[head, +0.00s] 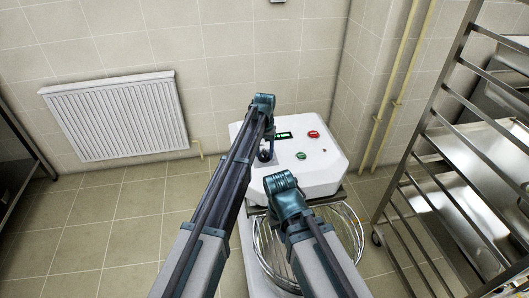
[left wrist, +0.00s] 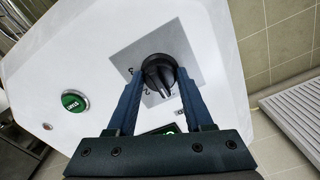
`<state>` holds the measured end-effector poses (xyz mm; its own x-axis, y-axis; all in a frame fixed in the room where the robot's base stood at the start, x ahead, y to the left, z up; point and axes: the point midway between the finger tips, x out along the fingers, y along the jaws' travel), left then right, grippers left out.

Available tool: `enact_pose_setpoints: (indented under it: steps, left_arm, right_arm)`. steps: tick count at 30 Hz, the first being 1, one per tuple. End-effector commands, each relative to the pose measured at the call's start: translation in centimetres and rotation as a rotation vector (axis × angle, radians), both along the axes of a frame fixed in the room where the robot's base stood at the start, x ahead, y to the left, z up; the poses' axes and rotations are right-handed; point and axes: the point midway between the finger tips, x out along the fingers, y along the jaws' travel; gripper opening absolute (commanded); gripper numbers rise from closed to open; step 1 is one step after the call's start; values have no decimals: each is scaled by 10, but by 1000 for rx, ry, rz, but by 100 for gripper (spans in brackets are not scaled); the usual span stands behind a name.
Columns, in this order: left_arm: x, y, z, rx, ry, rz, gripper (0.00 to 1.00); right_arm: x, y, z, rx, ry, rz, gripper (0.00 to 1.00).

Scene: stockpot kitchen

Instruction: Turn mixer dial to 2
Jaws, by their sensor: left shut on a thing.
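The white mixer (head: 318,165) stands ahead, with a green button (head: 301,156), a red button (head: 313,134) and a lit display (head: 284,135) on its top panel. In the left wrist view, the black mixer dial (left wrist: 158,72) sits on a grey plate (left wrist: 176,42) with small numbers around it. My left gripper (left wrist: 158,82) is shut on the dial, one finger on each side. It also shows at the panel in the head view (head: 265,153), where it and the arm hide the dial. The pointer's exact setting is hard to read. My right gripper is out of view; only its arm shows.
A wire bowl guard (head: 350,226) lies below the mixer head, partly behind my right arm. A metal rack (head: 424,165) stands at the right. A white radiator (head: 120,115) hangs on the left wall. Yellow pipes (head: 392,85) run up the back wall. The floor at left is clear.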

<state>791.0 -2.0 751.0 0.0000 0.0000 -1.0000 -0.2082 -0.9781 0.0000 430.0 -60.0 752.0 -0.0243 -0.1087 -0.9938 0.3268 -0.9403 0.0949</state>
Motion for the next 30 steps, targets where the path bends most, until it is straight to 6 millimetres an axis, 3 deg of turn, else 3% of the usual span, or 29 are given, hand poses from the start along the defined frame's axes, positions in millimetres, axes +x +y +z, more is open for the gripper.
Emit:
enact_pose_setpoints:
  steps: [8,30]
  left_arm:
    - [0,0,0,0,0,-132,0]
    - [0,0,0,0,0,-791,0]
  right_arm:
    - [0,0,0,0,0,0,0]
    - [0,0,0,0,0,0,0]
